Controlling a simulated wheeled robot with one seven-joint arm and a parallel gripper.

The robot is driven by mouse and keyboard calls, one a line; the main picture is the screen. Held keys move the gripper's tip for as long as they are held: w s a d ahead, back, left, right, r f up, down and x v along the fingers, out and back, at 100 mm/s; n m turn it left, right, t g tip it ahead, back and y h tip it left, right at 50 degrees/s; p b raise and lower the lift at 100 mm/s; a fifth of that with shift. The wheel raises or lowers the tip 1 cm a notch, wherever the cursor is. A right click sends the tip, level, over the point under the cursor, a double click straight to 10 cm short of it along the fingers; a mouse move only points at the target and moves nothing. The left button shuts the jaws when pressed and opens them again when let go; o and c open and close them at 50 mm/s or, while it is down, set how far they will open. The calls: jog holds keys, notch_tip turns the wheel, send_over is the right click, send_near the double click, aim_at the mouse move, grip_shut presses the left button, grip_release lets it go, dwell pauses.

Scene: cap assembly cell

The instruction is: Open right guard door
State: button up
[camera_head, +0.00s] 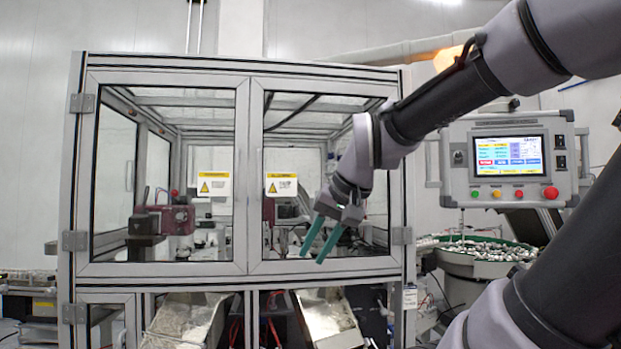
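The right guard door (256,190) has an aluminium frame with a clear pane and a yellow-and-white warning label (282,185) near its left edge. It appears closed, flush beside the left guard door (165,268). My gripper (319,243) has two teal fingers pointing down and left, in front of the right door's lower pane. The fingers are apart with nothing between them. I cannot tell how far they are from the pane. My arm hides the door's upper right part. No handle is clearly visible.
A control panel (510,160) with a screen and coloured buttons stands right of the cabinet. Behind my arm is a round bowl feeder (472,262) full of small parts. Two metal chutes (328,318) sit below the doors.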

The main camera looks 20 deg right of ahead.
jog(key=w+a+r+m+y, duration=0.4)
jog(key=w+r+m+y, duration=0.3)
jog(key=w+m, duration=0.5)
jog(key=w+d+r+m+t+y, duration=0.2)
jog(key=w+d+r+m+t, duration=0.15)
jog(key=w+r+m, duration=0.35)
jog(key=w+d+r+m+t+y, duration=0.1)
jog(key=w+d+r+m+t, duration=0.25)
jog(key=w, duration=0.55)
jog(key=shift+g, duration=0.5)
jog(key=x, duration=1)
jog(key=shift+w+d+r, duration=0.15)
jog(key=shift+r, duration=0.15)
grip_shut()
